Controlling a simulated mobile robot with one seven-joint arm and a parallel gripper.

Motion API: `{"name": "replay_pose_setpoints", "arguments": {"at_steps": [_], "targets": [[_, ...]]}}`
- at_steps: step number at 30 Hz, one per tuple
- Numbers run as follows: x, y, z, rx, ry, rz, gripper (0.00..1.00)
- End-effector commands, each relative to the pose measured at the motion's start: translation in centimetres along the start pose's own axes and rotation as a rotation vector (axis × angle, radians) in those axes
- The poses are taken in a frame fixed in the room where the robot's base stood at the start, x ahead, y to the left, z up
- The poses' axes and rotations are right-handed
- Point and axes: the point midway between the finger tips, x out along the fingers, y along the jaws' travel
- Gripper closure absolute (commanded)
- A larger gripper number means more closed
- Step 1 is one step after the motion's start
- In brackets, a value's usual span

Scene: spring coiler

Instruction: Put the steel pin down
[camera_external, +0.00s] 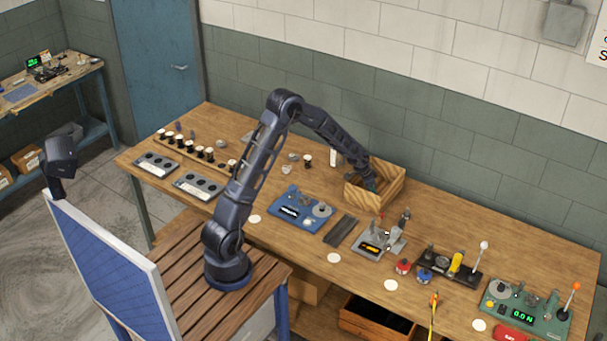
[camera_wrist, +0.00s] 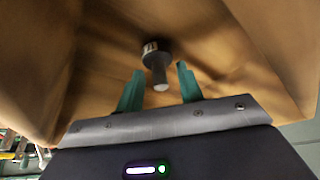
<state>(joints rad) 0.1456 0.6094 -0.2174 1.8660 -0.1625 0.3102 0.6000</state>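My gripper (camera_external: 370,184) reaches down into an open wooden box (camera_external: 392,192) on the workbench. In the wrist view its two green fingers (camera_wrist: 160,70) are apart, with a gap on both sides of the steel pin (camera_wrist: 158,64). The pin has a wide round head and a narrower grey shaft. It is inside the box, around and just beyond the fingertips, with its shaft end towards my gripper. I cannot tell exactly how it rests on the box floor. In the external view the box wall and my gripper hide the pin.
Left of the box stand a blue fixture (camera_external: 300,209) and a dark flat block (camera_external: 341,230). A grey fixture (camera_external: 378,240) stands in front of it. A small white-labelled item (camera_external: 334,157) is close to the box's left. Bare bench lies right of the box.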

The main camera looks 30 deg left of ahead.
Motion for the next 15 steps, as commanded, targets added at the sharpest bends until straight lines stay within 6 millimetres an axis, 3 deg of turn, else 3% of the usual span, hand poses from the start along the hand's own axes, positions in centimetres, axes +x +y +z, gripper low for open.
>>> {"name": "replay_pose_setpoints", "arguments": {"at_steps": [8, 15], "targets": [[-0.6, 0.0, -0.1, 0.0, 0.0, 0.0, 0.63], [-4.0, -0.1, -0.2, -0.001, 0.002, -0.002, 0.63]]}}
